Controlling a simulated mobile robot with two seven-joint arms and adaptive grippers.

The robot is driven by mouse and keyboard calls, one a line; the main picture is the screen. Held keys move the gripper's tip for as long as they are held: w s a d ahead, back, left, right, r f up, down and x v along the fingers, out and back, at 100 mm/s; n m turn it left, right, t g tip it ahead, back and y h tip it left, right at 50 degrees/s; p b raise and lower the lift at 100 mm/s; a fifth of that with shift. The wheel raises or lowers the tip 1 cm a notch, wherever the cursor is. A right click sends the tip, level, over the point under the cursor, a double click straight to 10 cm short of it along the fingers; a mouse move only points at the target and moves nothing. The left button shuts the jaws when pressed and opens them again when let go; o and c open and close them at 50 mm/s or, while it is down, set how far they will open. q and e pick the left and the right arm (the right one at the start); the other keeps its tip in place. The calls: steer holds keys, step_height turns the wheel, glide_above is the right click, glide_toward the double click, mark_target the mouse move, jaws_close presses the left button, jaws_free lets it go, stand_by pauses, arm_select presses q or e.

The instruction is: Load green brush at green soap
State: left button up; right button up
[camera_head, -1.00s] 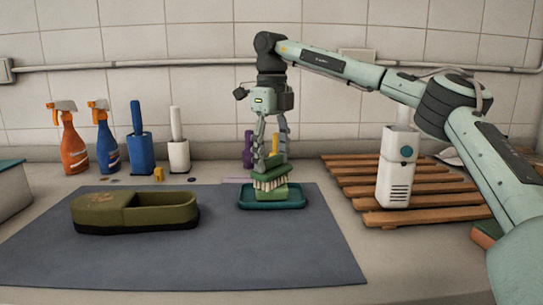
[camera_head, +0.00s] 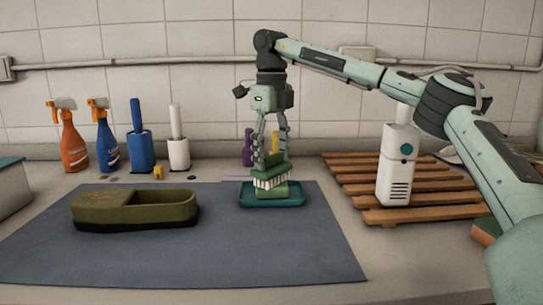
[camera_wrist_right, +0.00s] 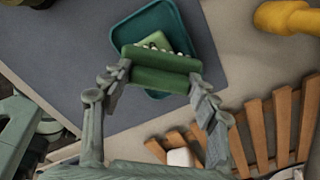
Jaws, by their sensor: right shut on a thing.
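The green brush (camera_head: 270,176) with pale bristles is held bristles down by my right gripper (camera_head: 271,162). The green soap (camera_head: 279,191) lies in a teal dish (camera_head: 256,203) directly under the brush; the bristles appear to touch it. In the right wrist view, the fingers of my right gripper (camera_wrist_right: 160,80) are at both ends of the green brush (camera_wrist_right: 160,69), and the teal dish (camera_wrist_right: 186,32) shows behind it. My left gripper is not in view.
An olive, shoe-shaped container (camera_head: 136,211) sits on the grey mat (camera_head: 200,255) to the left. A wooden slatted rack (camera_head: 440,191) with a white bottle (camera_head: 397,170) stands right. Spray bottles (camera_head: 73,142) and upright brushes (camera_head: 140,142) line the wall. The mat's front is clear.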

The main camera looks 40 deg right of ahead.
mark_target(271, 155)
steer(key=shift+r, duration=3.35)
